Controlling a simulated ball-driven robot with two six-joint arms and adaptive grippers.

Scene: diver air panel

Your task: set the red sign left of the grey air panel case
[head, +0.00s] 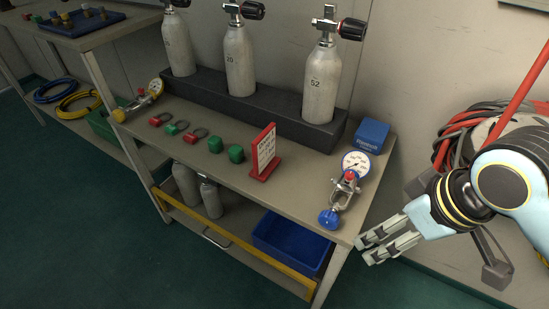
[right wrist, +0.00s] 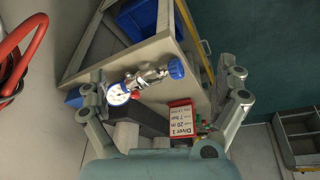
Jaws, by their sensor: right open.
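The red sign (head: 264,153), with a white lettered face, stands upright on the bench top (head: 225,165), near its middle. It also shows in the right wrist view (right wrist: 182,124), its text reading "Diver 1". My right gripper (head: 366,249) is open and empty, off the bench's right front corner, well to the right of the sign. In the right wrist view my open fingers (right wrist: 166,88) frame the bench corner. A grey compartmented box (right wrist: 300,132) is cut off at that view's right edge; I cannot tell whether it is the air panel case. My left gripper is not in view.
A gauge with a blue knob (head: 343,190) lies at the bench's right end, beside a blue box (head: 371,135). Green caps (head: 236,154) stand left of the sign. Cylinders (head: 321,82) stand in a dark rack (head: 265,112) behind. A blue bin (head: 291,243) sits below.

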